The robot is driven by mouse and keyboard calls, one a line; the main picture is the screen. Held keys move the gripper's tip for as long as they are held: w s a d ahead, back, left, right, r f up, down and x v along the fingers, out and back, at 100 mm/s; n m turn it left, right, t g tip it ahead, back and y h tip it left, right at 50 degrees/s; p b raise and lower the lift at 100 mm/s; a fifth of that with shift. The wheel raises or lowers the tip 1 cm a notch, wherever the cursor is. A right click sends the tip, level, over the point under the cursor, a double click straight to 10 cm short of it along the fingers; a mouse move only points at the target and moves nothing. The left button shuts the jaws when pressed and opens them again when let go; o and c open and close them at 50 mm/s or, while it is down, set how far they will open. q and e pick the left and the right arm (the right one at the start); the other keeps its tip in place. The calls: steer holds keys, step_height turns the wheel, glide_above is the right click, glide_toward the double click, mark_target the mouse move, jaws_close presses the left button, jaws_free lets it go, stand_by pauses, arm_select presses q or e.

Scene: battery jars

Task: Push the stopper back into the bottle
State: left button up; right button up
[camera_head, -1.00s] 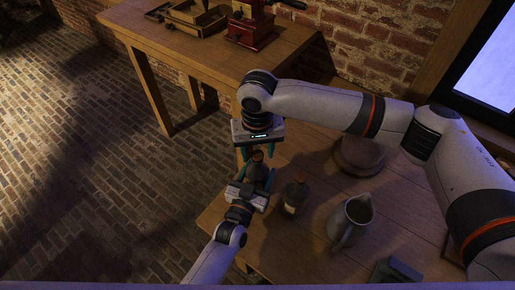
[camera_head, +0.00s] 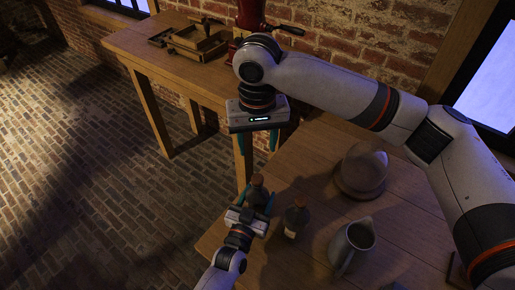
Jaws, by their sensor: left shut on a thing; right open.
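A dark brown bottle (camera_head: 256,196) with a brown stopper (camera_head: 257,180) in its mouth stands near the left edge of the front table. My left gripper (camera_head: 257,201) is shut on this bottle from the front, its teal fingers on either side. How deep the stopper sits is too small to tell. My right gripper (camera_head: 258,142) is open and empty above and behind the bottle, pointing down. A second dark bottle (camera_head: 297,216) with a pale label and brown top stands to the right, apart from both grippers.
A grey pitcher (camera_head: 352,245) stands right of the second bottle. A glass dome on a round wooden base (camera_head: 360,172) is farther back. A back table (camera_head: 180,66) holds a wooden box and a red grinder. The front table's middle is mostly clear.

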arm_select(q)
steer(key=o, duration=1.5)
steer(key=b+v, duration=0.1)
steer(key=v, duration=1.1)
